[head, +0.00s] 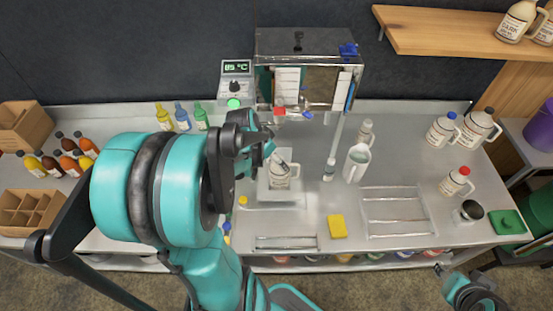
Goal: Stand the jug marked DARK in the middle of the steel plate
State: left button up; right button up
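A cream jug (281,178) with a label too small to read stands near the middle of the bench, on or just above a square steel plate (263,194). My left gripper (270,156) is at the upper left of this jug, touching or very close to its top. The arm hides much of the gripper, so its grip is unclear. My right gripper (440,268) is low at the right, off the bench front and away from the jugs; its fingers are too small to read.
Other jugs stand further right (455,182) and on a wooden shelf (440,30). Bottles and crates are at left.

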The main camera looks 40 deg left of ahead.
pick_arm(q)
jog(key=s+d+r+t, duration=0.1)
jog(key=d+r, duration=0.2)
jog(key=d, duration=0.3)
jog(key=s+d+r, duration=0.2)
jog(key=d+r, duration=0.1)
jog(key=d, duration=0.4)
jog(key=s+d+r+n+t, duration=0.1)
jog(key=s+d+r, duration=0.1)
jog(key=d+r, duration=0.2)
jog(key=d, duration=0.3)
jog(key=shift+s+t, duration=0.2)
jog(key=shift+t, duration=0.1)
jog(key=shift+r, duration=0.1)
